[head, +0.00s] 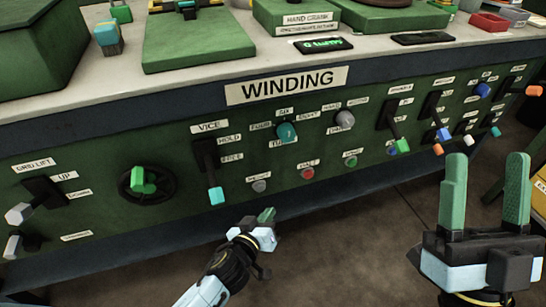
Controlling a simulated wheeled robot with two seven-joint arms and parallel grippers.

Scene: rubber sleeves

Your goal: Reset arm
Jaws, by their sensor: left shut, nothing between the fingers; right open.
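My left gripper (267,215) has green fingers closed together. It is in front of the lower edge of the green control panel (110,170), with nothing seen between its fingers. My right gripper (487,180) is at the lower right, its two green fingers upright and wide apart, with nothing between them. It is in front of the right part of the panel and the floor. The panel carries a sign reading WINDING (287,85).
The panel has projecting controls: a teal-tipped vice lever (215,195), a teal knob (286,133), a handwheel (147,185) and several coloured-tip levers. Green machines and red bins (488,23) stand on the worktop (240,42). The floor (350,250) between my grippers looks clear.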

